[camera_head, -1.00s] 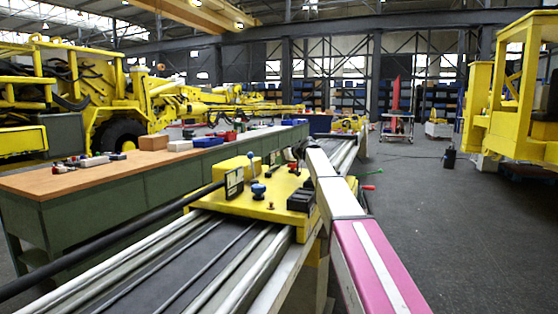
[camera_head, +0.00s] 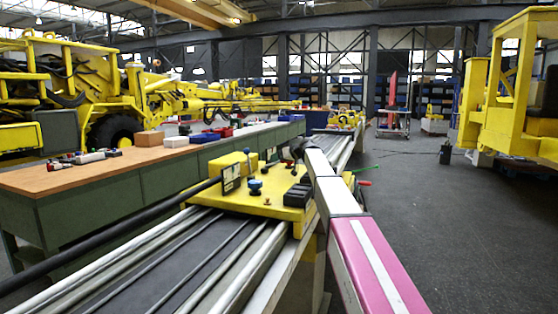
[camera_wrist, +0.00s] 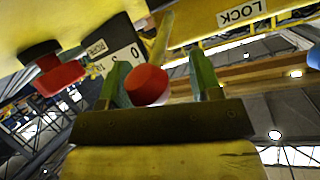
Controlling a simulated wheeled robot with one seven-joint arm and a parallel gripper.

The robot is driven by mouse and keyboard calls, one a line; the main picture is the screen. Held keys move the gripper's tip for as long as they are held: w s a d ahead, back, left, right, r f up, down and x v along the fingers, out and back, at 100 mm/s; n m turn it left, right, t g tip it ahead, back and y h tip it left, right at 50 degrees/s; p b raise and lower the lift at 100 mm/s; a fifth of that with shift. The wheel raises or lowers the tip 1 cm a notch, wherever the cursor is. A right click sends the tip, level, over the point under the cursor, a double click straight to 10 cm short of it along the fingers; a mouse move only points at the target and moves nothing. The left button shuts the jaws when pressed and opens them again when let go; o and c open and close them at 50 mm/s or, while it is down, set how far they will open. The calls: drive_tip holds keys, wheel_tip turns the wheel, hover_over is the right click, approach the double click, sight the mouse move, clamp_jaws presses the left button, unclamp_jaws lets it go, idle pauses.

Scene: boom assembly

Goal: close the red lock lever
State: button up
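In the wrist view, my gripper (camera_wrist: 158,66) has two green fingers standing apart. A red ball knob (camera_wrist: 146,85) shows between them, nearer the left finger, with a clear gap to the right finger. An olive-yellow rod (camera_wrist: 163,38) rises behind the knob; I cannot tell whether they join. A LOCK label (camera_wrist: 242,12) is on the yellow part at upper right.
A second red knob (camera_wrist: 60,75) on a dark base is left of my gripper, beside a number plate (camera_wrist: 122,62). A blue knob (camera_wrist: 314,57) is at the right edge. The carriage bears a blue-topped knob (camera_head: 255,187) and black blocks.

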wheel_tip(320, 180, up, 4)
drive_tip(key=shift+a+r, duration=0.1)
drive_tip(key=shift+r, duration=0.15)
drive_tip(key=s+a+r, duration=0.6)
drive_tip(key=s+a, duration=0.2)
drive_tip(key=shift+a+r, duration=0.2)
drive_tip(key=shift+r, duration=0.05)
drive_tip(key=shift+d, duration=0.1)
